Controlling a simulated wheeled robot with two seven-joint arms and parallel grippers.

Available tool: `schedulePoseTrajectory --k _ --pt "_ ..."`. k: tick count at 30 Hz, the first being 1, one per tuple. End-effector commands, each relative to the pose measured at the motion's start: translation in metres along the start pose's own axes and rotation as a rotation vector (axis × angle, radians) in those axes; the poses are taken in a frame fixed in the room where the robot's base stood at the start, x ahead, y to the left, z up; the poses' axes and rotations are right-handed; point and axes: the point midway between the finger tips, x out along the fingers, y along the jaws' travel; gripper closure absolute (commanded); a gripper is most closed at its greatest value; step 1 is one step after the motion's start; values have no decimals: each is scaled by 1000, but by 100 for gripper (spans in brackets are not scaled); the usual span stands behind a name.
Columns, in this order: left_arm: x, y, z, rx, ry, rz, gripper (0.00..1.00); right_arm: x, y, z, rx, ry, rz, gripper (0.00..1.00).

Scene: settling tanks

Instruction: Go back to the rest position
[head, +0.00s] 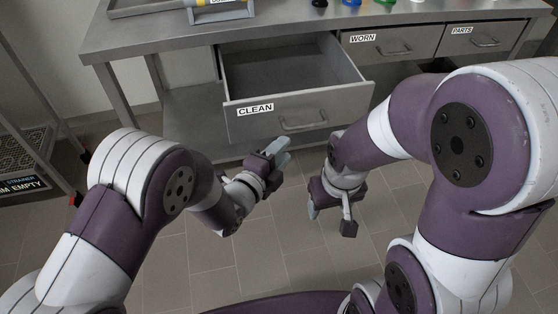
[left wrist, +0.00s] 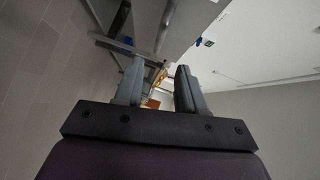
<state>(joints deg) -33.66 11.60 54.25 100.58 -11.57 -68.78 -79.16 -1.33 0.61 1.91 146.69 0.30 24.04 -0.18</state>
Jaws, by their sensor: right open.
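My left gripper (head: 278,151) is in front of the open CLEAN drawer (head: 300,108), close to its front face in the head view. In the left wrist view its two grey fingers (left wrist: 160,85) stand apart with nothing held between them. My right gripper (head: 331,212) hangs lower and to the right, over the tiled floor. Its fingers are apart and I see nothing in them. Both arms are bent in front of me.
The CLEAN drawer sticks out from the grey bench (head: 290,25) and its visible inside is empty. The WORN drawer (head: 390,42) and PARTS drawer (head: 468,40) are shut. A rack (head: 35,150) stands at the left. The tiled floor (head: 200,260) between my arms is clear.

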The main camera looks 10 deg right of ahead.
Motion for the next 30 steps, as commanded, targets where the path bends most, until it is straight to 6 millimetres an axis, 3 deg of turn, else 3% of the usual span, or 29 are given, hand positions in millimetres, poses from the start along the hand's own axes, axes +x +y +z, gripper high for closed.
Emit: schedulePoseTrajectory --k 19,20,22,25,27,30 --pt "2 0 1 -29 0 4 60 0 0 0 0 0 0 38" --pt "2 4 2 -66 -5 26 60 0 0 0 0 0 0 38" --pt "-5 36 9 -227 -60 168 60 0 0 0 0 0 0 38" --pt "-45 88 27 -582 -297 473 60 0 0 0 0 0 0 38" --pt "-92 101 51 -846 -562 617 60 0 0 0 0 0 0 38" --pt "-163 100 73 -1159 -931 705 60 0 0 0 0 0 0 38"
